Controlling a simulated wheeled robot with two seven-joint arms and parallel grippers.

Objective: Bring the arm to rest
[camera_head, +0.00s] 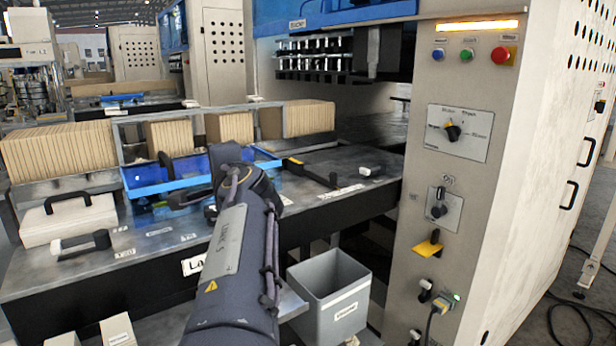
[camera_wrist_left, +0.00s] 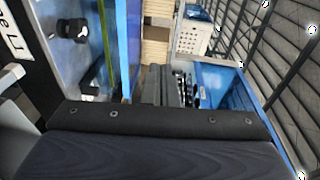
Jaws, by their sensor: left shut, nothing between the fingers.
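My left arm (camera_head: 235,260) rises from the bottom of the head view and bends over the front edge of the workbench. Its left gripper (camera_head: 185,194) is at the blue tray, small and dark, partly hidden by the wrist. It is shut with nothing held. I cannot tell whether it touches the tray. The wrist view is tilted sideways, with my dark gripper body (camera_wrist_left: 160,125) across the bottom. My right gripper is in neither view.
The blue tray (camera_head: 133,190) lies on the metal workbench (camera_head: 130,268). Brown stacks (camera_head: 60,150) stand behind it. A white block with a black handle (camera_head: 75,220) sits left. A grey bin (camera_head: 335,290) stands below, right of my arm. A control cabinet (camera_head: 455,200) rises right.

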